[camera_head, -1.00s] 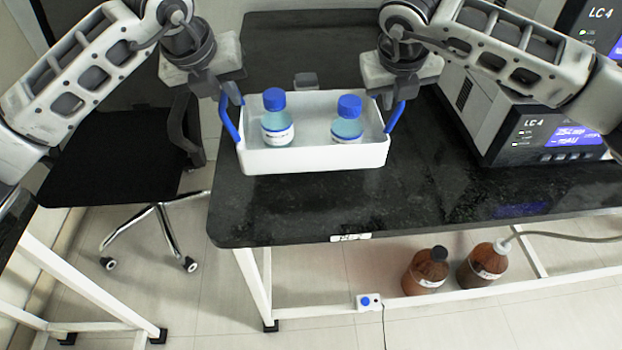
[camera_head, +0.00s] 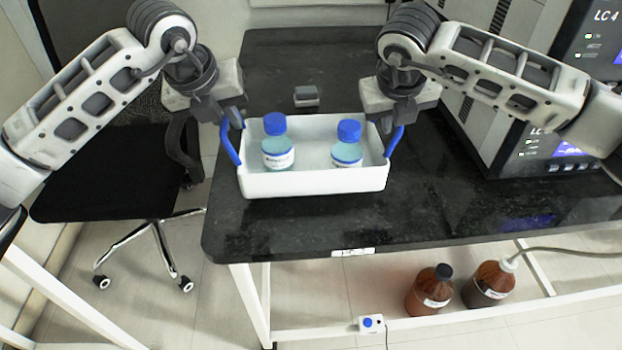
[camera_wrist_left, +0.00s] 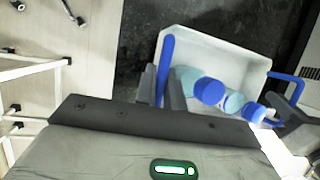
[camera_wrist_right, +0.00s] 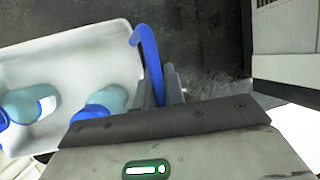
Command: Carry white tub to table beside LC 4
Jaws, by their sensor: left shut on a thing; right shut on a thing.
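The white tub (camera_head: 315,184) has a blue handle at each end and holds two blue-capped bottles, a left one (camera_head: 277,152) and a right one (camera_head: 347,155), both upright. It appears over the black table (camera_head: 440,215), left of the LC 4 instrument (camera_head: 545,150); I cannot tell whether its base touches the tabletop. My left gripper (camera_head: 232,122) is shut on the left blue handle (camera_wrist_left: 166,65). My right gripper (camera_head: 400,122) is shut on the right blue handle (camera_wrist_right: 148,60). The wrist views show the tub level between both hands.
A small grey object (camera_head: 306,96) lies on the table behind the tub. A black chair (camera_head: 110,175) stands to the left. Two brown bottles, one (camera_head: 430,292) beside another (camera_head: 489,285), stand below the table. The tabletop right of the tub is clear up to the instrument.

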